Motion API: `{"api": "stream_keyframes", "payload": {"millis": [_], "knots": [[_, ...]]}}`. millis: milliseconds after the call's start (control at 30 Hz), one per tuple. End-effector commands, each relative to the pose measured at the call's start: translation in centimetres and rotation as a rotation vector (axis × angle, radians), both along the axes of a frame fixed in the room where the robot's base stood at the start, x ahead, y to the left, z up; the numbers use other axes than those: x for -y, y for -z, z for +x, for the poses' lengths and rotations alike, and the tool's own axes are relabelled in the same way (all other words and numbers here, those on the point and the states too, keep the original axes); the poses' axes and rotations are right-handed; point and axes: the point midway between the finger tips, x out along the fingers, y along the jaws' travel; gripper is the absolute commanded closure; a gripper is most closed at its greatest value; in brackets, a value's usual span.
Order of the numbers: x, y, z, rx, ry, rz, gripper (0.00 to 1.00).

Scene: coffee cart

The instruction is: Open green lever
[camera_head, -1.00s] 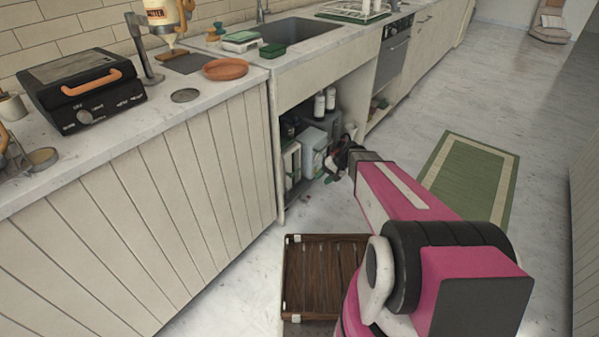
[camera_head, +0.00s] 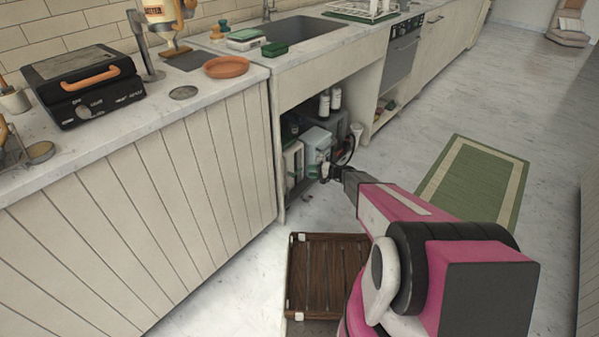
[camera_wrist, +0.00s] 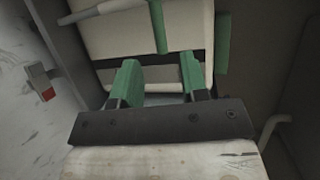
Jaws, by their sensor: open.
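In the wrist view a green lever-like bar (camera_wrist: 158,25) hangs down the front of a pale box-like unit (camera_wrist: 115,35). A second green strip (camera_wrist: 222,55) is at the unit's right edge. My gripper (camera_wrist: 160,82) has two green fingers spread apart with nothing between them. They point at the unit's lower front, and the bar's lower end is just beyond and between them. I cannot tell if anything touches. In the head view my gripper (camera_head: 328,172) is small and dark at the opening under the sink; the lever cannot be picked out there.
Pale boxes (camera_head: 292,160) and white bottles (camera_head: 335,99) stand in the open cabinet. A brown slatted crate (camera_head: 322,270) is on the floor in front. A green rug (camera_head: 475,185) lies to the right. A pale pipe (camera_wrist: 90,12) crosses the wrist view's top left.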

Motion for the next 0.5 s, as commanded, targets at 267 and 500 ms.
{"api": "stream_keyframes", "payload": {"millis": [267, 500], "knots": [[-4.6, 0.9, 1.3, 0.000, -0.001, -0.001, 0.60], [-6.5, 1.2, 1.8, -0.001, 0.000, 0.000, 0.60]]}}
